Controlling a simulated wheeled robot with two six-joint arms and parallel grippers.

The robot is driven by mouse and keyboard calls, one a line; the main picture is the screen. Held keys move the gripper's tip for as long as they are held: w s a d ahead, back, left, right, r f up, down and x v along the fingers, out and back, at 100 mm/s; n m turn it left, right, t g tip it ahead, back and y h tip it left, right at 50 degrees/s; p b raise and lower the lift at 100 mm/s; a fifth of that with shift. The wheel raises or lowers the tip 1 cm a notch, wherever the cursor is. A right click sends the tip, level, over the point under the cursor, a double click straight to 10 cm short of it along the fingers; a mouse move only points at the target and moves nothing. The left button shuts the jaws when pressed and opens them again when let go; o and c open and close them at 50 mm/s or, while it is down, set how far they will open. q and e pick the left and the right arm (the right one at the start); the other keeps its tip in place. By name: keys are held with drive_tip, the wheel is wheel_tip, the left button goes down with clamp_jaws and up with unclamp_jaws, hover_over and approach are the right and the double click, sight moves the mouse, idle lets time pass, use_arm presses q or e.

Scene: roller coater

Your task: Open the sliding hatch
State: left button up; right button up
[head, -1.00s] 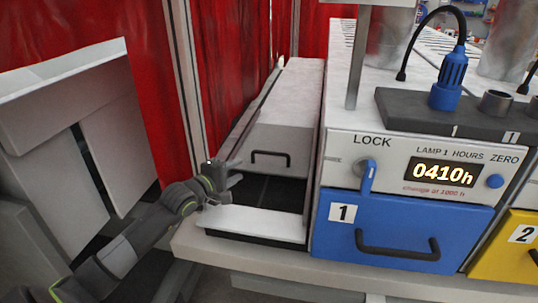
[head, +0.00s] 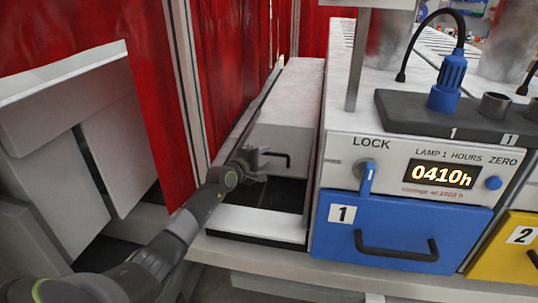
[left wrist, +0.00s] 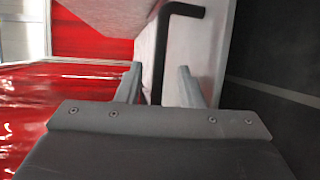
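The sliding hatch (head: 290,110) is a long pale grey cover in a channel left of the lamp unit. Its black bar handle (head: 284,155) is on its front face. A dark opening (head: 285,195) lies in front of the hatch. My left gripper (head: 262,157) is at the left part of the handle and hides some of it. In the left wrist view, the handle (left wrist: 160,50) runs between the two fingers of my left gripper (left wrist: 160,82), which stand apart with gaps at the sides. My right gripper is out of view.
A blue drawer (head: 375,228) marked 1, a LOCK knob (head: 367,178) and a display stand right of the hatch. A red curtain (head: 235,70) and a metal post are close on the left. A white ledge (head: 260,223) lies in front of the opening.

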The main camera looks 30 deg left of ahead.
sight(268, 154)
use_arm(q)
drive_tip(key=shift+w+d+f+b, duration=0.1)
drive_tip(key=shift+w+f+b, duration=0.05)
drive_tip(key=shift+w, duration=0.7)
drive_tip(key=shift+w+d+f+b, duration=0.1)
drive_tip(key=shift+w+f+b, duration=0.05)
drive_tip(key=shift+w, duration=0.65)
drive_tip(key=shift+c, duration=0.4)
clamp_jaws()
